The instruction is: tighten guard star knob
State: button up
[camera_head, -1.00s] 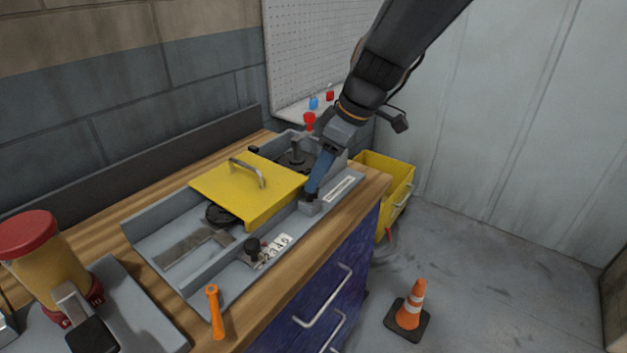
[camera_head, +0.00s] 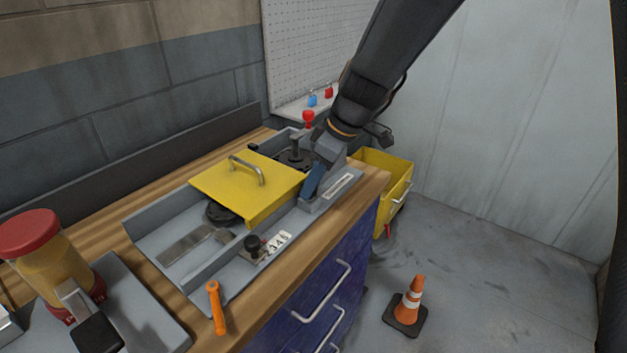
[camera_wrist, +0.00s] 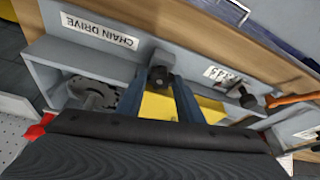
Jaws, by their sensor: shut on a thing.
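The yellow guard (camera_head: 225,187) with its metal bar handle lies over the grey channel of the chain drive; its yellow also shows in the wrist view (camera_wrist: 158,106). The star knob (camera_wrist: 159,76) is small and dark, on the channel's side wall near the "CHAIN DRIVE" label. My gripper (camera_wrist: 166,80), with blue fingers, is shut on this knob. In the head view my gripper (camera_head: 310,192) comes down at the guard's right corner and hides the knob. I cannot tell how tight the knob is.
A second black knob (camera_head: 253,243) stands by a number plate. An orange handle (camera_head: 216,308) is at the channel's front end. A red-lidded jar (camera_head: 48,262) is at left. A red knob (camera_head: 308,117) stands behind my gripper. A yellow bin (camera_head: 393,178) and cone (camera_head: 409,305) are on the floor.

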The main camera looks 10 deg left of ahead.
jog(key=m, duration=0.1)
jog(key=m+t+p, duration=0.1)
jog(key=m, duration=0.1)
jog(key=shift+s+a+r, duration=0.1)
jog(key=shift+s, duration=0.1)
jog(key=shift+m+t+h+p, duration=0.4)
jog(key=shift+m+t+p, duration=0.1)
jog(key=shift+m+p, duration=0.75)
jog(key=shift+a+m+p, duration=0.1)
jog(key=shift+m+p, duration=0.15)
jog(key=shift+p, duration=0.15)
jog(key=o, duration=1.1)
jog(key=shift+c, duration=0.2)
jog(key=v, duration=0.7)
jog(key=shift+s+r+b, duration=0.2)
jog(key=shift+r+b, duration=0.15)
jog(key=shift+b, duration=0.05)
